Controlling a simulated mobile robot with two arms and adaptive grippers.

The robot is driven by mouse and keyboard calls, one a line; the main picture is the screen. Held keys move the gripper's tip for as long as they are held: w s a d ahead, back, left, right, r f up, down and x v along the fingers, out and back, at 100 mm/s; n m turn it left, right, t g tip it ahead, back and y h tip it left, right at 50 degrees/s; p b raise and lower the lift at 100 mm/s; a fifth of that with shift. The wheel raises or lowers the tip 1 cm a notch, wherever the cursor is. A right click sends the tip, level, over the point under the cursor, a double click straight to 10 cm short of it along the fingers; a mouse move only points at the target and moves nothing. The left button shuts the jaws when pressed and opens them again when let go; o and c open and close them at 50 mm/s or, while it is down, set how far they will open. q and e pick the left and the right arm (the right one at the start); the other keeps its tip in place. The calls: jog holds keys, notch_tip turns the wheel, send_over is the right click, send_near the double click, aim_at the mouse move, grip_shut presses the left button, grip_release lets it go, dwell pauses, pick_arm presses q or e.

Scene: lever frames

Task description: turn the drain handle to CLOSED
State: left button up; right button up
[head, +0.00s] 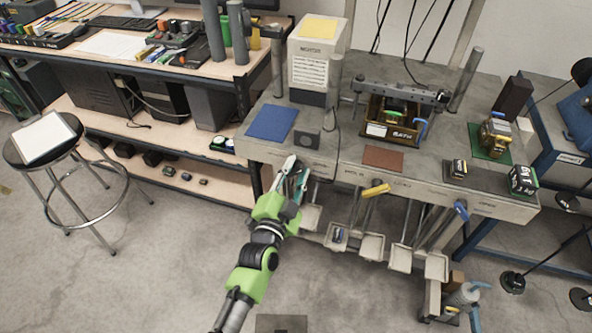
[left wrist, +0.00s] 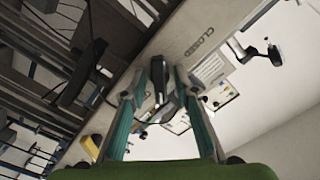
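My left gripper (head: 294,174) is at the left part of the bench's front rail, with its two fingers apart. In the left wrist view the two teal-sided fingers (left wrist: 161,76) stand on either side of a dark, slim handle-like part (left wrist: 160,88). I cannot tell whether either finger touches it. The word CLOSED (left wrist: 195,40) is printed on the pale rail beyond the fingertips. The gripper hides this spot in the head view. I cannot tell for certain that the dark part is the drain handle. My right gripper is not in view.
A yellow handle (head: 376,190) and a blue handle (head: 461,210) sit along the same rail to the right. Small grey trays (head: 372,246) hang below. The grey bench (head: 440,165) carries a wooden crate (head: 390,127).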

pick_arm(q)
grip_shut()
jog(key=shift+n, duration=0.3)
jog(key=n, duration=0.2)
jog(key=shift+r+n+p, duration=0.1)
jog(key=shift+n+p, duration=0.2)
jog(key=shift+p, duration=0.1)
jog(key=n, duration=0.3)
jog(key=shift+a+n, duration=0.1)
jog(key=shift+n, duration=0.2)
jog(key=n, duration=0.5)
jog(key=shift+a, duration=0.15)
jog(key=n, duration=0.6)
jog(key=shift+w+a, duration=0.1)
